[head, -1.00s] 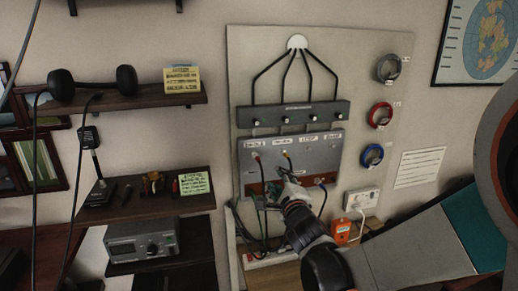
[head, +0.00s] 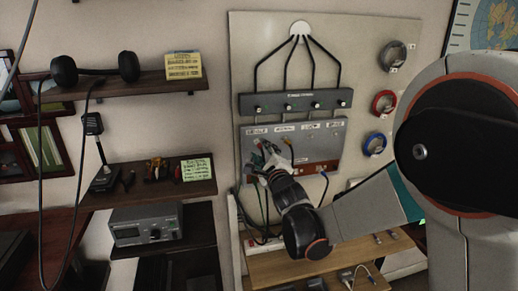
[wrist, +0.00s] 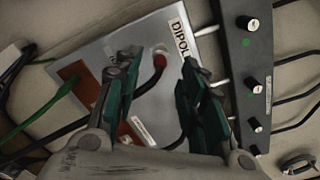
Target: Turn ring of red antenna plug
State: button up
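The red antenna plug (wrist: 160,58) sits in the grey panel (wrist: 103,48) beside the label starting "DIPOL", with a black cable curving away from it. My gripper (wrist: 160,64) is open in the wrist view, its green fingers on either side of the plug with gaps to both. I cannot tell how far the fingertips are from the panel. In the head view my gripper (head: 272,153) is at the left part of the grey panel (head: 325,142) and hides most of the plug there.
A dark switch bar (head: 295,102) with several white knobs runs above the panel. A yellow-tipped plug (head: 283,141) is just right of my gripper, and a blue plug (head: 323,174) is lower right. A green cable (wrist: 38,118) and black cables hang at the panel's lower edge.

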aim_at(259, 143)
jog(key=shift+b+x, duration=0.7)
jog(key=shift+x, duration=2.3)
grip_shut()
